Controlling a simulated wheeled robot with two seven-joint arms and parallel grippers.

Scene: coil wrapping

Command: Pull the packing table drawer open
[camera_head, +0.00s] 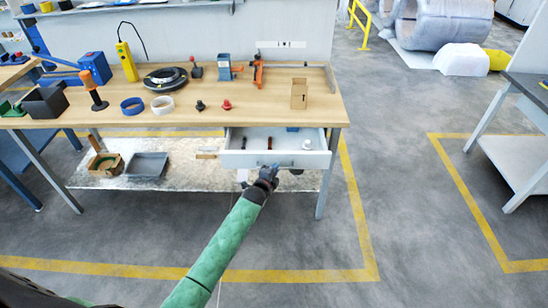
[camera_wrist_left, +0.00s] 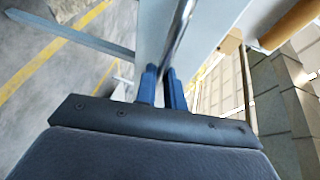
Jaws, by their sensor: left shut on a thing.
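The packing table (camera_head: 320,105) has a light wood top, and its white drawer (camera_head: 232,160) stands pulled out below the front edge. Inside the drawer I see a few small items, dark, orange and light. My left gripper (camera_head: 268,172) is at the drawer's front face, with my green arm reaching up to it. In the left wrist view its blue fingers (camera_wrist_left: 162,88) are shut on the metal drawer handle (camera_wrist_left: 181,32), a shiny bar. The handle is hidden behind the gripper in the head view. My right gripper is not in view.
A lower shelf (camera_head: 200,180) holds a cardboard box (camera_head: 104,165) and a grey tray (camera_head: 148,166). Another table (camera_head: 530,95) stands at the right. The floor between is clear.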

